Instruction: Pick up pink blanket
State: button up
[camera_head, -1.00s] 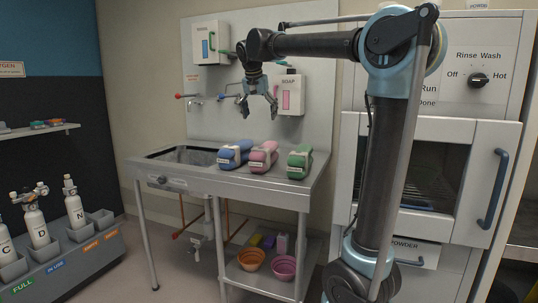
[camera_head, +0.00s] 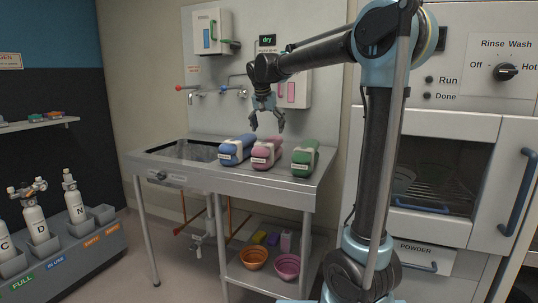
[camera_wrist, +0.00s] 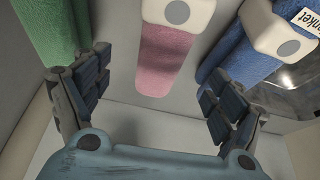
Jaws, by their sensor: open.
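The pink blanket (camera_head: 268,150) is a rolled bundle with a pale band, lying on the steel sink counter between a blue and a green roll. It also shows in the wrist view (camera_wrist: 163,62), top centre, with its pale band near the upper edge. My gripper (camera_head: 267,128) is open and empty, just above the pink roll in the head view. In the wrist view its two fingers (camera_wrist: 158,88) stand apart, one on each side of the pink roll's line. I see no contact between the fingers and the blanket.
The blue roll (camera_head: 236,149) and green roll (camera_head: 305,157) lie close on either side. The sink basin (camera_head: 190,151) is at the left of the counter. Bowls (camera_head: 253,258) stand on the shelf below. A washer (camera_head: 440,180) stands at the right.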

aim_at(269, 140)
jog(key=shift+a+x, duration=0.2)
jog(key=shift+x, duration=3.4)
jog(key=shift+s+f, duration=0.1)
jog(key=shift+s, duration=0.1)
jog(key=c, duration=1.6)
